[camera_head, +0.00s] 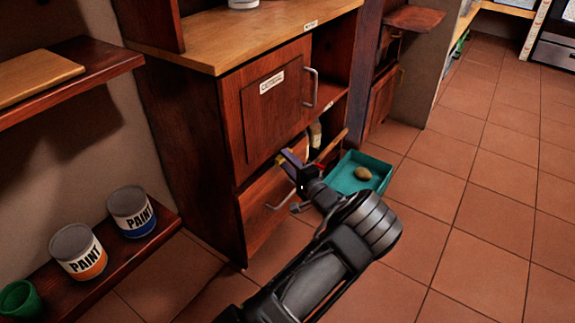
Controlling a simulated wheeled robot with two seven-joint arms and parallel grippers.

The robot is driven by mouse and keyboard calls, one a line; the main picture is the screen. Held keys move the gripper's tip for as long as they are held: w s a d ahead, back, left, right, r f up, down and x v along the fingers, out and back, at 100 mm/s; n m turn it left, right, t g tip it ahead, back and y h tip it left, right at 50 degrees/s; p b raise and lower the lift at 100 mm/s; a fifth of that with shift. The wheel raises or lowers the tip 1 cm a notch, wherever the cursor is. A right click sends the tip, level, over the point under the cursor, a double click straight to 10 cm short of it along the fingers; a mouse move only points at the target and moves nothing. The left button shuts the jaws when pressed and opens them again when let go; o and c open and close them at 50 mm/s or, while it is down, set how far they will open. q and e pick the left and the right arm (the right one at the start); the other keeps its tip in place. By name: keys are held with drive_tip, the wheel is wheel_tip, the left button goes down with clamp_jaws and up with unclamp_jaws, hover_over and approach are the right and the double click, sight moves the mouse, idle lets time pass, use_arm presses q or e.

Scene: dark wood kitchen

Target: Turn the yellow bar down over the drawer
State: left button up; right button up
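The wooden drawer (262,205) is in the lower part of the dark cabinet, with a metal handle (279,196) on its front. A small yellow piece (281,160) shows at the top of the drawer, beside my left gripper's tip. It may be part of the yellow bar; the rest is hidden by the gripper.
The labelled cabinet door (272,110) has a vertical handle (311,88). A teal tray (349,184) holding a brownish round item (363,174) is right of the gripper. Paint cans (131,211) stand on a low shelf at left. Tiled floor at right is clear.

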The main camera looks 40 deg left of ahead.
use_arm(q)
drive_tip(key=shift+a, duration=0.15)
drive_tip(key=shift+c, duration=0.4)
clamp_jaws()
